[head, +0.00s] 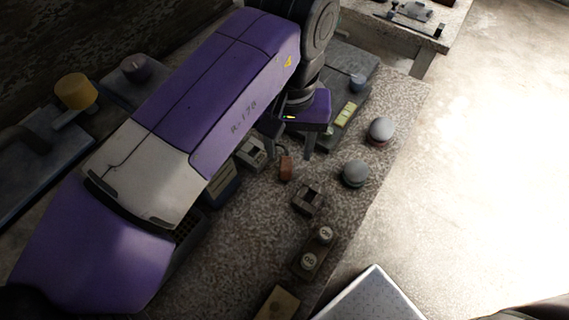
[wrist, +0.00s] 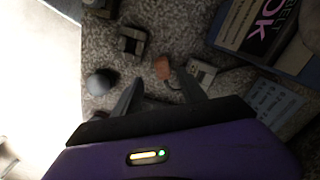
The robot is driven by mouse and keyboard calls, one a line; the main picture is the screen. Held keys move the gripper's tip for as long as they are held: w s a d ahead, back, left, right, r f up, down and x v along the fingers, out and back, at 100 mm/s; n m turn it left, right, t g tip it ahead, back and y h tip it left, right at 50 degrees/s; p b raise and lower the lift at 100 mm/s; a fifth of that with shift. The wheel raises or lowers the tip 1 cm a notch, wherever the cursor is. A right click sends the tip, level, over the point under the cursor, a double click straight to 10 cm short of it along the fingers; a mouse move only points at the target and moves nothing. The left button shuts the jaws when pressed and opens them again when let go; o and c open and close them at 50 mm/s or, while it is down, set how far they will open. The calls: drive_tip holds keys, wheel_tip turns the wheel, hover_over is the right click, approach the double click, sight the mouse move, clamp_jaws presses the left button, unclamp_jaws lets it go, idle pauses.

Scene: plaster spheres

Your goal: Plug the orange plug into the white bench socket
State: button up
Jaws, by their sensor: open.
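The small orange plug (head: 286,168) lies on the speckled bench, with a thin dark cord beside it. It also shows in the wrist view (wrist: 162,68), just beyond the gap between my fingertips. My gripper (head: 289,152) is open and empty, its fingers pointing down toward the plug; in the wrist view (wrist: 160,84) they look apart from it. A pale grey-white box (head: 251,153), also in the wrist view (wrist: 203,73), sits close beside the plug. A dark block with two pale round faces (head: 309,260) lies nearer the front. I cannot tell which is the white socket.
A notched grey block (head: 307,199) stands near the plug. Two grey domed objects (head: 355,173) (head: 381,131) stand near the bench's right edge. A blue box (wrist: 265,35) stands right of the plug in the wrist view. Bare bench (head: 255,235) lies toward the front.

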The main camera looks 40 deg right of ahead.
sight(286, 163)
drive_tip(key=f, duration=0.6)
drive_tip(key=shift+w+a+f, duration=0.1)
drive_tip(key=shift+w+f, duration=0.1)
drive_tip(key=shift+w, duration=0.05)
clamp_jaws()
